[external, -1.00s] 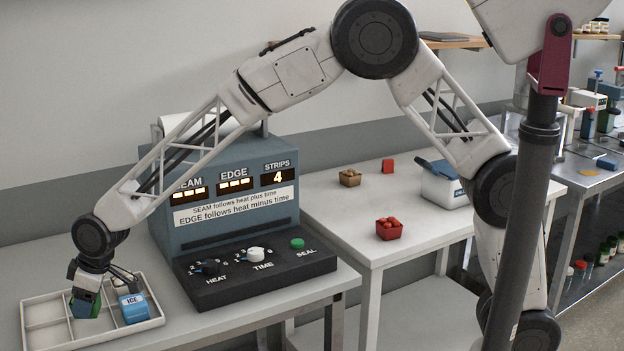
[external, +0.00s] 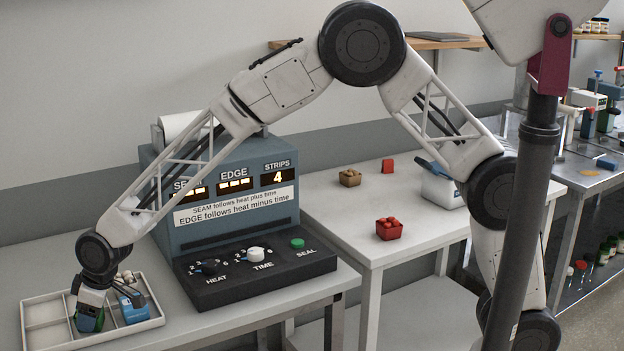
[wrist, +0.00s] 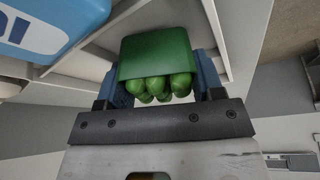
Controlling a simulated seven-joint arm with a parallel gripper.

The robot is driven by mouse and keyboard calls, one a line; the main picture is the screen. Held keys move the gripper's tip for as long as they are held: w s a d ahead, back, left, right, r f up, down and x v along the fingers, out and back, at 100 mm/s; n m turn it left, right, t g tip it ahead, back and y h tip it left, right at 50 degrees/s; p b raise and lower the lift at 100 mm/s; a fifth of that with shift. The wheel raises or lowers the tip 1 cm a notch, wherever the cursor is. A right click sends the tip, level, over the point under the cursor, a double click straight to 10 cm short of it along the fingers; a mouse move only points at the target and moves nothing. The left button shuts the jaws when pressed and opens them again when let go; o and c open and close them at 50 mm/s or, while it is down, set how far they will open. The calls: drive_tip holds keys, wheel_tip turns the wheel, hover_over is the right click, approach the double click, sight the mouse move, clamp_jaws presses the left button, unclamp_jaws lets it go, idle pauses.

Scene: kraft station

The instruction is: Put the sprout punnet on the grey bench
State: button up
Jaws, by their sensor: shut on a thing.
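The sprout punnet (wrist: 157,54) is a green tub with several round green sprouts in its open top. My gripper (external: 91,309) is shut on it, with a blue finger on each side in the wrist view. In the external view the punnet (external: 90,324) is low at the pale divided tray (external: 42,311), just left of the blue ICE pack. I cannot tell whether it touches the tray floor. The tray stands on the light grey bench (external: 240,318) at the left.
The blue ICE pack (external: 135,309) stands close beside my gripper, with small pale items (external: 125,277) behind it.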

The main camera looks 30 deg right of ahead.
drive_tip(key=shift+f, duration=0.25)
drive_tip(key=o, duration=1.1)
drive_tip(key=shift+r, duration=0.1)
drive_tip(key=shift+v, duration=3.8)
